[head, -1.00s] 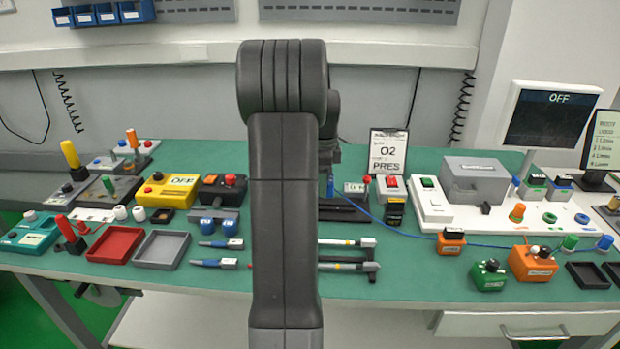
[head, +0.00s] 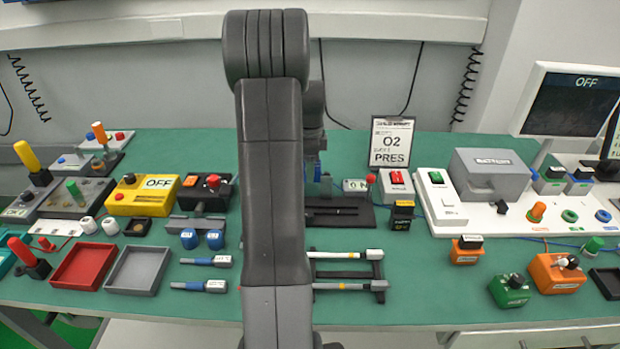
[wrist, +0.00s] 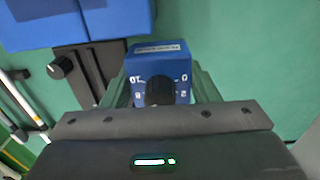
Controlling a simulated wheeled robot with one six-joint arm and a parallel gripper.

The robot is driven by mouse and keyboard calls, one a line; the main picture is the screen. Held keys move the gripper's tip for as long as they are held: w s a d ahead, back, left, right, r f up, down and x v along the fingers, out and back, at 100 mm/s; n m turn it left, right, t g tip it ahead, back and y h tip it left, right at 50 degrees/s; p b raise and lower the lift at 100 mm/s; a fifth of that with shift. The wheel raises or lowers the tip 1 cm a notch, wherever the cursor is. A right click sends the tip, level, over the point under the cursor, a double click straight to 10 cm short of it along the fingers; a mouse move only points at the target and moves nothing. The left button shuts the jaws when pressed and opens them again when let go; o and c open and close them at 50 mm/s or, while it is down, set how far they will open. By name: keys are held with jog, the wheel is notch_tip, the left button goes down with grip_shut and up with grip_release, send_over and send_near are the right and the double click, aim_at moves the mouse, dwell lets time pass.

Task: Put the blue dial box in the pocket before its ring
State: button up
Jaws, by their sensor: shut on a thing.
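The blue dial box (wrist: 158,62) is between the fingers of my gripper (wrist: 160,98) in the wrist view, its black dial facing the camera. In the head view my arm hides most of the gripper; a small blue patch (head: 317,170) shows beside the arm, above the table. A blue ring (head: 603,216) lies on the white board at right, beside a green ring (head: 570,216). A dark shallow pocket (head: 606,283) is cut by the right frame edge, in front of the board. I cannot tell whether it belongs to the blue ring.
An orange box (head: 556,273) and a green box (head: 509,291) stand left of the pocket. A green knob (head: 592,245) stands behind it. A grey battery box (head: 490,172) sits on the board. Open green tabletop (head: 430,290) lies right of the rods (head: 345,254).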

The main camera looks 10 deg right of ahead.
jog(key=shift+f, duration=2.05)
jog(key=shift+f, duration=0.2)
jog(key=o, duration=1.4)
